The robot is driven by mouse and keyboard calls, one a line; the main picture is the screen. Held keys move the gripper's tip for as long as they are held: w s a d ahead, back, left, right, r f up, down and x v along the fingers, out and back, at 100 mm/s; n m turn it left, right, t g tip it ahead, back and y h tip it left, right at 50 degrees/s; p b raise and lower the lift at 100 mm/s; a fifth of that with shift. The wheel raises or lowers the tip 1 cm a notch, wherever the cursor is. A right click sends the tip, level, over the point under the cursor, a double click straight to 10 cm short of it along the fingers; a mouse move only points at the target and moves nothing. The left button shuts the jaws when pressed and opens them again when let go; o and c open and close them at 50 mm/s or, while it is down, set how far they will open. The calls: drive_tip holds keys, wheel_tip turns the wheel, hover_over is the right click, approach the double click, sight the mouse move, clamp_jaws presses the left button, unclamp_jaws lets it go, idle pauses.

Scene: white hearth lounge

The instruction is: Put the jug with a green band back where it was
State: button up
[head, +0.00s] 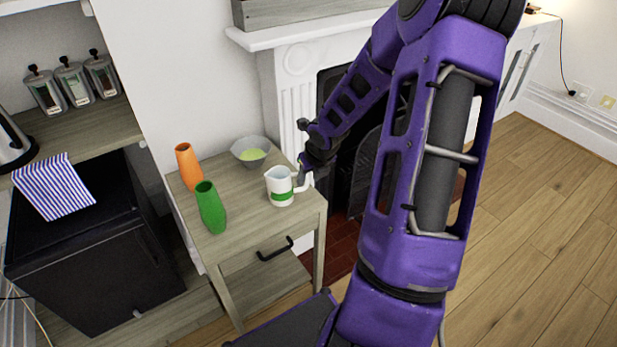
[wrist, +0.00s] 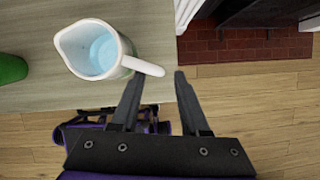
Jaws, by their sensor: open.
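The white jug with a green band (head: 280,187) stands upright on the small wooden side table (head: 246,219), near its right edge. In the wrist view the jug (wrist: 75,38) shows from above, pale blue inside, with its handle (wrist: 143,66) pointing right toward my fingers. My gripper (head: 306,179) is at the handle side of the jug in the head view. In the wrist view my gripper (wrist: 155,88) is open, its two fingertips just below and on either side of the handle's end. I cannot tell whether a finger touches the handle.
A green vase (head: 211,207), an orange vase (head: 188,166) and a grey bowl (head: 252,151) with something yellow-green stand on the same table. The fireplace (head: 293,62) is behind and right. A black cabinet (head: 95,255) with a striped cloth (head: 53,187) stands left. The table's front has bare room.

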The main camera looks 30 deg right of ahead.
drive_tip(key=p+v, duration=0.6)
drive_tip(key=v, duration=0.4)
drive_tip(key=shift+s+r, duration=0.2)
drive_tip(key=shift+r, duration=0.15)
drive_tip(key=shift+w, duration=0.1)
